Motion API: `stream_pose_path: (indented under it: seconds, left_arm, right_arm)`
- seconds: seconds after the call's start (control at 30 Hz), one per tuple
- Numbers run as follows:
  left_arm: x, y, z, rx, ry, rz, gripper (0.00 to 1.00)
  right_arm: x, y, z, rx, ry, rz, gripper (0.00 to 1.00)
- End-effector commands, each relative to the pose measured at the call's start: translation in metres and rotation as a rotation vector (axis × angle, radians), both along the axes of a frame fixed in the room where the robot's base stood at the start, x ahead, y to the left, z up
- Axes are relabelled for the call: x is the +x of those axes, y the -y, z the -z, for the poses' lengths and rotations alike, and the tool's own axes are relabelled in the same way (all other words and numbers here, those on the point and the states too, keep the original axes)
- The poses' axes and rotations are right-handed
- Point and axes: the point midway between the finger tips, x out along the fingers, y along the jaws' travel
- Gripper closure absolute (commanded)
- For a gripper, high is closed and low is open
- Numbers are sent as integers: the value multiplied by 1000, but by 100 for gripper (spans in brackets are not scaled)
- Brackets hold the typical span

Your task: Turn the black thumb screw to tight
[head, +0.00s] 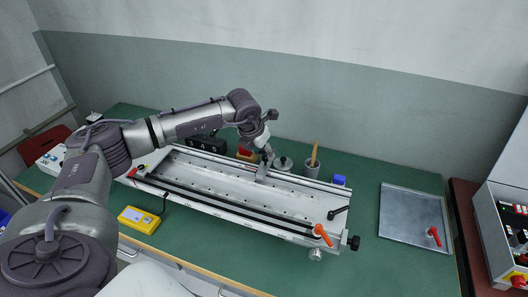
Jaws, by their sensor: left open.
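A long metal gantry frame (205,205) lies on the green table. A black round knob (354,242) sticks out at its right end; it looks like a thumb screw, but I cannot tell how tight it is. A small metal carriage (262,172) stands across the frame near its back rail. My left gripper (266,151) points down just above and behind this carriage, well to the left of the black knob. It is open; its fingertips are small here, and I cannot tell whether they touch anything. My right gripper is out of view.
An orange-red lever (323,235) and a black lever (338,211) sit at the frame's right end. A metal plate (415,222) lies right; green table between is free.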

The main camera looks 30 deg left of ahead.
Motion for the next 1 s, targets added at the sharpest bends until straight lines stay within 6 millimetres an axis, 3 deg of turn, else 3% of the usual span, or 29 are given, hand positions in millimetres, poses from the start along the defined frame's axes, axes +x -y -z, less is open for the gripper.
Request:
stream_pose_path:
  seconds: [0.2,0.5,0.8,1.0]
  left_arm:
    - [7,0,17,0,-1,1,53]
    - [7,0,19,0,0,0,53]
    - [7,0,18,0,0,0,100]
    - [7,0,18,0,0,4,100]
  right_arm:
    - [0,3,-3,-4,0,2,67]
    - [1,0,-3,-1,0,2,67]
    - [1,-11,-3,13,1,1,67]
    - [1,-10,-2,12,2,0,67]
